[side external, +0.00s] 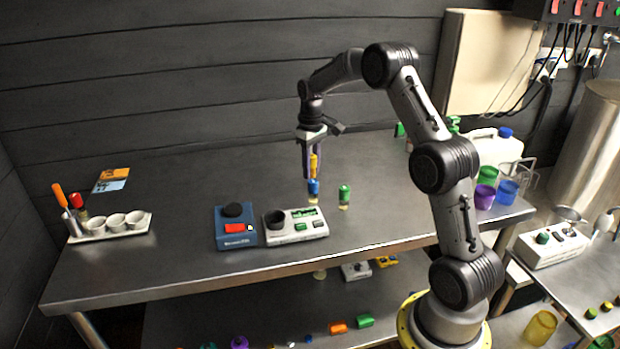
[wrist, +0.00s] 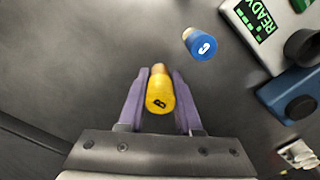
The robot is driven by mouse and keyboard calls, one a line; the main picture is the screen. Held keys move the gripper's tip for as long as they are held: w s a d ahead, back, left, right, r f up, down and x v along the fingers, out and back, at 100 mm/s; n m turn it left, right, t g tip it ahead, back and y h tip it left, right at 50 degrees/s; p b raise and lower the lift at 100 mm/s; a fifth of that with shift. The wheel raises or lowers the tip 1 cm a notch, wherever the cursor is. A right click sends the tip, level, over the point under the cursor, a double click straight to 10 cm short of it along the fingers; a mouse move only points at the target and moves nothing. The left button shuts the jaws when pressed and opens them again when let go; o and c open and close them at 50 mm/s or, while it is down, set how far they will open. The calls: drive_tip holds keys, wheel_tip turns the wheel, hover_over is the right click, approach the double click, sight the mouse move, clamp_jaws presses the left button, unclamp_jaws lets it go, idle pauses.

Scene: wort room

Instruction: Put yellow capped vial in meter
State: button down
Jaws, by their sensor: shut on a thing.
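The yellow capped vial (side external: 314,163) is held between the fingers of my gripper (side external: 313,173), which is shut on it. In the wrist view the yellow cap (wrist: 160,97), lettered B, faces the camera between the two purple fingers (wrist: 159,76). In the side view it hangs above the bench, just behind or over a blue capped vial. The meter (side external: 312,231) is a pale box with a dark round well (side external: 275,219) and a green display. It is at the upper right of the wrist view (wrist: 243,22), where the display reads READY.
A blue capped vial (side external: 313,188), lettered C (wrist: 202,46), and a green capped vial (side external: 344,195) stand near the meter. A blue device (side external: 222,241) with a red switch sits left of the meter. A white tray (side external: 105,232) with cups is far left.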

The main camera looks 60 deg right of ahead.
drive_tip(key=shift+w+d+f, duration=0.2)
drive_tip(key=shift+w+f, duration=0.1)
drive_tip(key=shift+f, duration=1.7)
drive_tip(key=shift+f, duration=0.1)
drive_tip(key=c, duration=0.6)
unclamp_jaws()
